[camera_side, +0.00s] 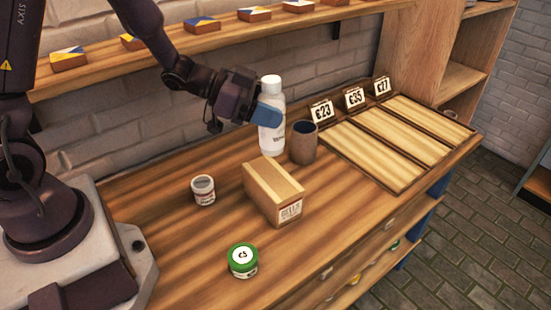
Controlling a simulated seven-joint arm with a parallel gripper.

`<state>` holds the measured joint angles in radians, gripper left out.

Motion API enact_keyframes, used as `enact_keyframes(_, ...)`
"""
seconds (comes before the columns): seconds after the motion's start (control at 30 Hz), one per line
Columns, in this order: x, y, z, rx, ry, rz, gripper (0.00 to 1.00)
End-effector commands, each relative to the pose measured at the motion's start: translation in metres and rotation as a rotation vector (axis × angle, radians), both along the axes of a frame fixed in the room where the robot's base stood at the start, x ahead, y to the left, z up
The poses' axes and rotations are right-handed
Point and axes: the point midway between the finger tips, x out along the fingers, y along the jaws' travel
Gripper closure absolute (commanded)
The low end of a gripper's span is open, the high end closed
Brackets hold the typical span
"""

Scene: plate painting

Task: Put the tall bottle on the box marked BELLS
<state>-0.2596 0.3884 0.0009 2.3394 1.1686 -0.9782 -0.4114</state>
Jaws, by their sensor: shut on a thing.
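The tall bottle (272,138) is white with a white cap and stands upright behind the box, left of a dark cup. My gripper (266,115) is shut on its upper body, with a blue fingertip across the bottle's front. I cannot tell whether the bottle's base touches the table. The box marked BELLS (273,190) is a tan carton on the table, in front of the bottle, with its label on the front end. The top of the box is bare.
A dark cup (304,143) stands close to the bottle's right. A small grey-lidded jar (203,191) and a green-lidded jar (243,261) stand left and in front of the box. Wooden trays (374,153) with number cards lie right. A shelf (222,38) runs behind.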

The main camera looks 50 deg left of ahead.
Motion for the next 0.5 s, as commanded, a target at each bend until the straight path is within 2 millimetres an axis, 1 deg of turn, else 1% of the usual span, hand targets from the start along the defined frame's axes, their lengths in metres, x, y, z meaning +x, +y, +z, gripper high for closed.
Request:
enact_keyframes(0.03,-0.001,0.001,-0.009,-0.004,0.007,0.005,1.0)
enact_keyframes(0.1,-0.001,0.001,-0.021,-0.002,0.008,0.006,1.0)
enact_keyframes(0.33,0.0,0.0,-0.042,-0.002,0.003,0.003,1.0)
enact_keyframes(0.5,0.0,0.0,-0.064,-0.001,0.003,0.003,1.0)
